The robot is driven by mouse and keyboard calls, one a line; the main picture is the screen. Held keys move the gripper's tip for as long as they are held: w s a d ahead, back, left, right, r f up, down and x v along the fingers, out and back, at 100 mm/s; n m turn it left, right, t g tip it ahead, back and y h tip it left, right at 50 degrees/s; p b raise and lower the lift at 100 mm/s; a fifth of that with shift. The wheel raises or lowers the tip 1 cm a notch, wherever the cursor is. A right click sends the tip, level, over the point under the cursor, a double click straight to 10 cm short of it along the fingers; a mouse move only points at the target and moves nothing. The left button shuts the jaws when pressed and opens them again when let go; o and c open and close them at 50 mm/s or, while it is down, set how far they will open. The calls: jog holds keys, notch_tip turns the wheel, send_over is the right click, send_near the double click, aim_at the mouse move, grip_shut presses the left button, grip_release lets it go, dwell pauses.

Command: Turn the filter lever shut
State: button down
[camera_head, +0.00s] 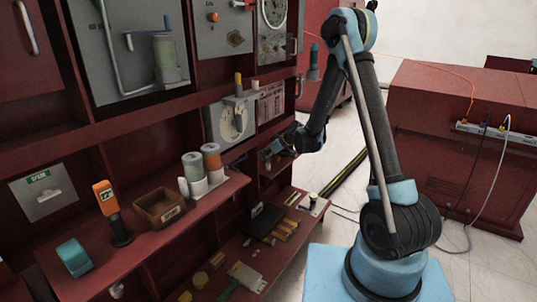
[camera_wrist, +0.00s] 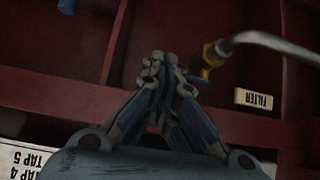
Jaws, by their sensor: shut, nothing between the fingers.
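In the wrist view a cream label reading FILTER (camera_wrist: 253,98) is on the dark red cabinet, right of my gripper (camera_wrist: 165,62). Above it is a yellow brass fitting (camera_wrist: 208,57) with a curved grey tube (camera_wrist: 265,38) running off to the right. The fitting is close beside my fingertips; I cannot tell whether they touch. My fingers are shut and empty. I cannot make out the filter lever for certain; my fingers may hide it. In the head view my gripper (camera_head: 268,153) is at the cabinet's right side, below the white dial panel (camera_head: 231,121).
A shelf holds an orange handheld device (camera_head: 106,198), a brown open box (camera_head: 159,206) and cylinders (camera_head: 203,166). A lower shelf (camera_head: 239,280) carries several yellow pieces. A tap label (camera_wrist: 22,162) is at lower left in the wrist view. Open floor (camera_head: 477,270) lies right.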

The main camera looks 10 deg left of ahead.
jog(key=w+a+f, duration=0.2)
jog(key=a, duration=0.4)
jog(key=shift+w, duration=0.1)
